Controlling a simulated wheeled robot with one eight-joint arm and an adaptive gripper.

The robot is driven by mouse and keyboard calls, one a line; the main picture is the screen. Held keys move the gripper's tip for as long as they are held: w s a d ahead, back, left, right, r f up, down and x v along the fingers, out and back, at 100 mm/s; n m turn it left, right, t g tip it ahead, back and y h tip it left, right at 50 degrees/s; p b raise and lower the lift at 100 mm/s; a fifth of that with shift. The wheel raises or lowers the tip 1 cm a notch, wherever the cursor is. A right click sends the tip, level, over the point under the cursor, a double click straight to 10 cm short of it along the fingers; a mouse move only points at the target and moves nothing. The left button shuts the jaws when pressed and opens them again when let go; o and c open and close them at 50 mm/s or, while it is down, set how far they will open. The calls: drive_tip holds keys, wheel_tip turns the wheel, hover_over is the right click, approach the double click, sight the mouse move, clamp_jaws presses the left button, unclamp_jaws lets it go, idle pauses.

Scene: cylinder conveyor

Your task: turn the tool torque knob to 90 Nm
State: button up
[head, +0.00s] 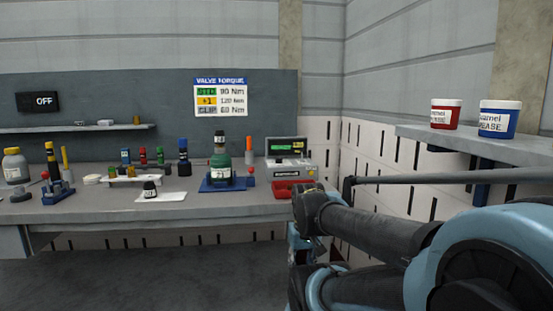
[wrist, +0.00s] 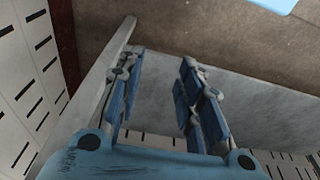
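A grey torque unit (head: 291,172) stands at the right end of the workbench, with a dark display (head: 286,146) showing green and yellow text too small to read surely. A small round yellowish part (head: 312,171) on its right side may be the knob; its setting cannot be read. A wall chart (head: 220,97) headed VALVE TORQUE lists STD 90 Nm, +1 120 Nm and a third line of 60 Nm. My gripper (wrist: 162,58) is open and empty in the wrist view, with two blue fingers apart. No knob shows there.
The workbench (head: 110,211) holds a green valve on a blue base (head: 221,172), several bottles and a red tray (head: 285,188) before the unit. A right-hand shelf (head: 470,138) carries a red tub (head: 446,114) and a blue tub (head: 499,120). My arm fills the lower right.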

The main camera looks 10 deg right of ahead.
drive_tip(key=shift+o, duration=0.9)
drive_tip(key=shift+s+r, duration=0.25)
wheel_tip(320, 180, up, 41)
drive_tip(key=m+g, duration=0.2)
drive_tip(key=m, duration=0.9)
hover_over(279, 160)
drive_tip(key=w, duration=0.2)
wheel_tip(279, 160, down, 17)
drive_tip(key=shift+s+d, duration=0.1)
drive_tip(key=shift+s, duration=0.05)
drive_tip(key=shift+c, duration=0.2)
drive_tip(key=shift+d, duration=0.1)
drive_tip(key=c, duration=1)
